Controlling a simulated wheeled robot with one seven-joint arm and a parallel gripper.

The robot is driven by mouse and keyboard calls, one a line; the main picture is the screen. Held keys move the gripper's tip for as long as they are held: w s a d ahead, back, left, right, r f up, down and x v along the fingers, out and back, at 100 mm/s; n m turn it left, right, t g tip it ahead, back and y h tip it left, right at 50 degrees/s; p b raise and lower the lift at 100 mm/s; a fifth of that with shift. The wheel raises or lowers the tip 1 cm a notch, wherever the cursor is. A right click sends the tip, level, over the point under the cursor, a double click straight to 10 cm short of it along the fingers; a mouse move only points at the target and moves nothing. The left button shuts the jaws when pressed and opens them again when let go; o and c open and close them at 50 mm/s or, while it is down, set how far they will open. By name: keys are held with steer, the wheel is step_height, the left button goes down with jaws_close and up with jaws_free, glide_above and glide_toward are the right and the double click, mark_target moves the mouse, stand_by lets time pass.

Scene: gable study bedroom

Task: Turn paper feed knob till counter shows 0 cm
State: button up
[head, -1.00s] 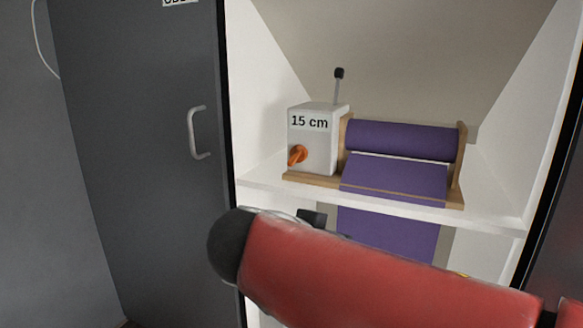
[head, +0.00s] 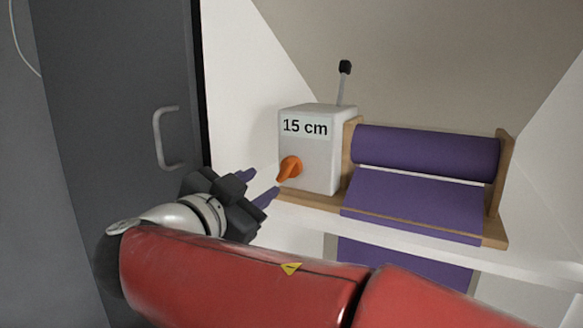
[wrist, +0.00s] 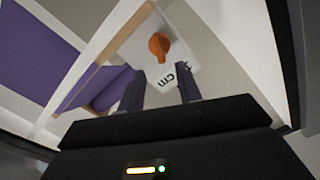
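The orange paper feed knob (head: 290,169) sits on the front of a white box (head: 322,165), below a counter label (head: 305,127) that reads "15 cm". A purple paper roll (head: 425,152) lies in a wooden holder right of the box, and its paper hangs down past the shelf. My gripper (head: 259,185) is just left of and below the knob, with its two fingers apart and nothing between them. In the wrist view the knob (wrist: 159,46) is ahead of the open fingers (wrist: 161,92), not touching them. The counter is partly hidden there by a finger.
A dark lever (head: 344,80) stands up behind the box. The white shelf (head: 400,246) edge runs below the holder. A grey door with a handle (head: 167,137) stands open at the left.

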mark_target(284, 170)
steer(key=p+x, duration=0.1)
steer(key=x, duration=0.6)
steer(key=shift+w+d, duration=0.2)
steer(key=shift+c, duration=0.4)
jaws_close()
